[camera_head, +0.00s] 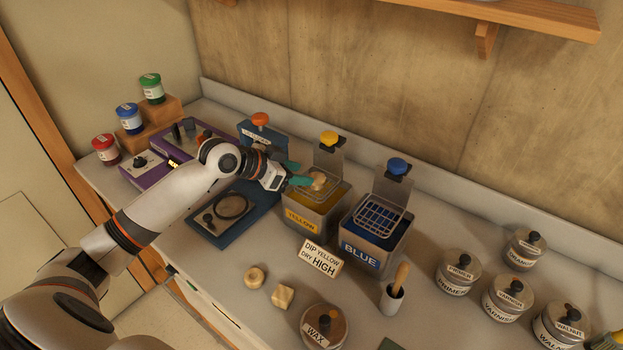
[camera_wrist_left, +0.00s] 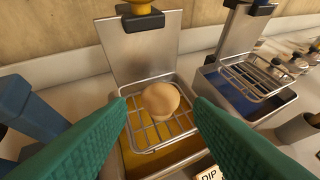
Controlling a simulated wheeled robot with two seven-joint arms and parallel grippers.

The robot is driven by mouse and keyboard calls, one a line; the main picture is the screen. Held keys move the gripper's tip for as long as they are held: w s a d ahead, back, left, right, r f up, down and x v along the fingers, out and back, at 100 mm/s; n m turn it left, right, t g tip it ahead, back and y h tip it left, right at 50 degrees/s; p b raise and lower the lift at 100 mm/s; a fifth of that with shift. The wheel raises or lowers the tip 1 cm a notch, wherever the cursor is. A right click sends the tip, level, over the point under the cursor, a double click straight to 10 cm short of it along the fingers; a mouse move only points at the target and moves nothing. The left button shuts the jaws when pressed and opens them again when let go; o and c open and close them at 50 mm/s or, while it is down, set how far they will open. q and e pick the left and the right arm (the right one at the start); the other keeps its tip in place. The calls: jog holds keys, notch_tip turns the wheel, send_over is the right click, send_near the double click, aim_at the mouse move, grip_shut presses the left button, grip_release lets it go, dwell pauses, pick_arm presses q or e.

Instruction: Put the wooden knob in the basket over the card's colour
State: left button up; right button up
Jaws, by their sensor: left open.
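The wooden knob (camera_wrist_left: 160,100) sits in the wire basket (camera_wrist_left: 183,127) above the yellow vat (camera_head: 304,220), and it also shows in the head view (camera_head: 318,180). My left gripper (camera_head: 297,175) is open, with its teal fingers on either side of the knob and apart from it in the wrist view. The card (camera_head: 322,259) reads "DIP YELLOW DRY HIGH" and stands in front of the vats. The yellow liquid (camera_wrist_left: 150,158) shows below the basket. My right gripper is not in view.
The blue vat (camera_head: 364,254) with its own empty wire basket (camera_head: 380,214) stands right of the yellow one. A ring-shaped wooden piece (camera_head: 254,277), a wooden block (camera_head: 283,296), a brush pot (camera_head: 391,300) and lidded tins (camera_head: 456,274) occupy the front and right.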

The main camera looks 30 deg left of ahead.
pick_arm(q)
jog(key=b+v, duration=0.1)
jog(key=v, duration=0.4)
jog(key=shift+s+r, duration=0.2)
jog(key=shift+a+f, duration=0.1)
